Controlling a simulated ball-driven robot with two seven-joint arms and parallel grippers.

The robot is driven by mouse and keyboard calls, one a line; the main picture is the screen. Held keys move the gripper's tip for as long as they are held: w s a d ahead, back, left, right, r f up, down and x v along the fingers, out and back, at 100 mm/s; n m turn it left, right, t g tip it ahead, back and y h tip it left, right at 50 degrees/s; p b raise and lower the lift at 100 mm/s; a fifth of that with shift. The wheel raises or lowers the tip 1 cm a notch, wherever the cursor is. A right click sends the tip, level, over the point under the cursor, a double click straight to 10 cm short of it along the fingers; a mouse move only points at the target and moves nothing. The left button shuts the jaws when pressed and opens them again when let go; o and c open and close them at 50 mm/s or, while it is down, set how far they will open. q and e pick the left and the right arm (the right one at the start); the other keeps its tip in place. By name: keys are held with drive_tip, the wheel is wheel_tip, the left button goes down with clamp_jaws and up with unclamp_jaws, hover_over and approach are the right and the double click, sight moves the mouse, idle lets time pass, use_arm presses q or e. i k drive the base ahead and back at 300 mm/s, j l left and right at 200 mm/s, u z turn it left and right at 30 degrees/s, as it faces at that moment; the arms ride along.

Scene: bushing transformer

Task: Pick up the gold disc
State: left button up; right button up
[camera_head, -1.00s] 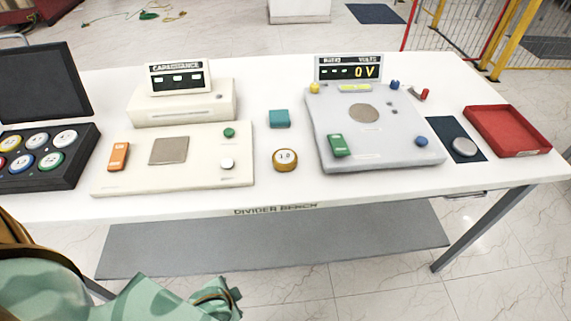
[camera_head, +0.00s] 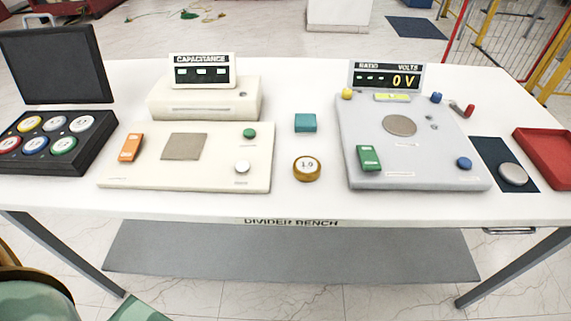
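The gold disc (camera_head: 307,168) lies flat on the white table near its front edge. It is a short gold-brown cylinder with a pale top marked with small dark digits. It sits between the cream capacitance meter (camera_head: 190,160) on the left and the grey ratio unit (camera_head: 410,150) on the right. A teal block (camera_head: 305,123) lies behind it, apart from it. Nothing touches or covers the disc. Neither gripper's fingers are in view.
A black case (camera_head: 95,130) with several coloured-rim discs stands open at the left. A dark mat (camera_head: 490,150) with a silver disc (camera_head: 513,174) and a red tray (camera_head: 543,152) are at the right. The white table (camera_head: 320,205) is bare around the gold disc.

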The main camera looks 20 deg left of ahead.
sight(306, 169)
drive_tip(key=i+u, duration=0.15)
drive_tip(key=u, duration=0.25)
drive_tip(key=i+l+u, duration=0.1)
drive_tip(key=u, duration=0.25)
drive_tip(key=l, duration=0.1)
